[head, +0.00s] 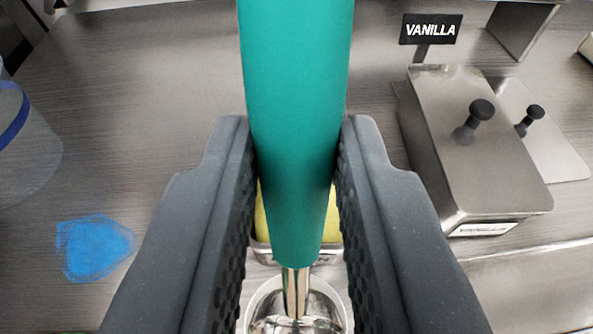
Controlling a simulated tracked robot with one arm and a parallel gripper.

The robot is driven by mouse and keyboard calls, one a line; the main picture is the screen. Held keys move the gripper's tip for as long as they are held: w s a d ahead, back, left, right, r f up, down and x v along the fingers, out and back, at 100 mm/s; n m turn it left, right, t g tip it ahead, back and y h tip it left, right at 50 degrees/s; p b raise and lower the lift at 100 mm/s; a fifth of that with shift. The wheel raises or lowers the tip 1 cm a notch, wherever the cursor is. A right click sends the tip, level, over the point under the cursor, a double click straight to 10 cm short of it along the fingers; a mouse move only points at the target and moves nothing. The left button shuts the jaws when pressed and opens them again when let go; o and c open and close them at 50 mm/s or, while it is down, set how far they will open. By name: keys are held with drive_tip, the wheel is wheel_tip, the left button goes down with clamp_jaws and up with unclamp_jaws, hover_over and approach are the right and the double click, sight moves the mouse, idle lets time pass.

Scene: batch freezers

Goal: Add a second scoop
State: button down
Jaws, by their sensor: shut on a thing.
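My gripper (296,190) is shut on the teal handle (295,110) of a scoop, with a dark textured finger on each side. The handle runs from the top of the picture down to a metal neck (296,290). The neck leads down toward a round metal shape (296,318) inside a pale round rim (262,300) at the bottom edge. I cannot tell what the bowl of the scoop holds. Behind the handle, a metal container with yellow content (262,218) is mostly hidden by the handle and my fingers.
A lidded metal container (475,150) with a black knob stands at right, beside a second knobbed lid (540,130). A black VANILLA sign (431,29) stands behind. A clear container with a blue band (25,150) is at the left edge. A blue smear (95,247) marks the counter (140,90), mostly clear at left.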

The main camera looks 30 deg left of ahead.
drive_tip(key=shift+f+b, duration=0.25)
drive_tip(key=shift+b, duration=0.5)
drive_tip(key=shift+b, duration=1.25)
drive_tip(key=shift+r+b, duration=0.15)
drive_tip(key=shift+b, duration=1)
drive_tip(key=shift+w+a+r+g+p, duration=0.2)
drive_tip(key=shift+w+g+p, duration=0.2)
drive_tip(key=shift+p, duration=0.55)
drive_tip(key=w+g+p, duration=0.1)
drive_tip(key=p, duration=0.2)
drive_tip(key=w+a+f+g+h+p, duration=0.1)
drive_tip(key=g+p, duration=0.1)
drive_tip(key=p, duration=0.1)
drive_tip(key=shift+w+a+h, duration=0.2)
drive_tip(key=shift+w+h, duration=0.1)
drive_tip(key=shift+w, duration=0.05)
drive_tip(key=w+a+f+g+h+p, duration=0.2)
drive_tip(key=w+f+g+h+p, duration=0.2)
drive_tip(key=g+p, duration=0.4)
drive_tip(key=shift+w+a+f+p, duration=0.3)
drive_tip(key=shift+w+p, duration=0.3)
drive_tip(key=shift+p, duration=2.5)
